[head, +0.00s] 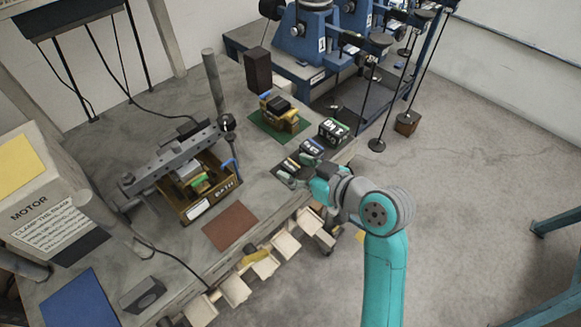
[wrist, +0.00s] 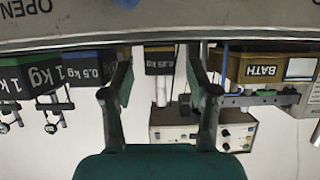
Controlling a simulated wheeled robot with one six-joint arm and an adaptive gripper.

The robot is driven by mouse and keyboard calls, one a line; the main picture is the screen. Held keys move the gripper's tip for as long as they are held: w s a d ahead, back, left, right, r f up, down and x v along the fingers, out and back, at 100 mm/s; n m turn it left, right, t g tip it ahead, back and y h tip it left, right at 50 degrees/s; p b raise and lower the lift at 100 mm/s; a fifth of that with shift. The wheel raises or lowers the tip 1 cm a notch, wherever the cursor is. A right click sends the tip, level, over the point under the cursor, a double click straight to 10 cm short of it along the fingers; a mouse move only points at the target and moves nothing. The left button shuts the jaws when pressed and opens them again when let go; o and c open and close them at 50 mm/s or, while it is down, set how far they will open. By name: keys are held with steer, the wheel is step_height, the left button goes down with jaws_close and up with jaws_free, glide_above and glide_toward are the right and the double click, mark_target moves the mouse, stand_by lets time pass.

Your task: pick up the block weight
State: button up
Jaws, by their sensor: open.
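Several dark block weights with white markings stand in a row at the table's right edge in the head view, including a larger one with a green edge (head: 335,131) and a smaller one with a blue edge (head: 311,148). In the wrist view, a block marked 0.25 kg (wrist: 159,66) shows between my fingers, apart from them. A 0.5 kg block (wrist: 88,70) and a 1 kg block (wrist: 38,78) are to its left. My gripper (wrist: 160,78) is open and empty. In the head view my gripper (head: 302,182) is at the near end of the row, partly hiding it.
A box marked BATH (head: 212,192) stands left of the weights under a grey bar. A green mat (head: 262,128) bears a yellow-and-black item. A brown mat (head: 230,226) lies bare. Blue machines (head: 310,45) stand behind. Pale tabs (head: 262,265) line the table's front edge.

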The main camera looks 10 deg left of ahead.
steer(key=shift+x, duration=1.25)
steer(key=shift+r, duration=0.1)
jaws_close()
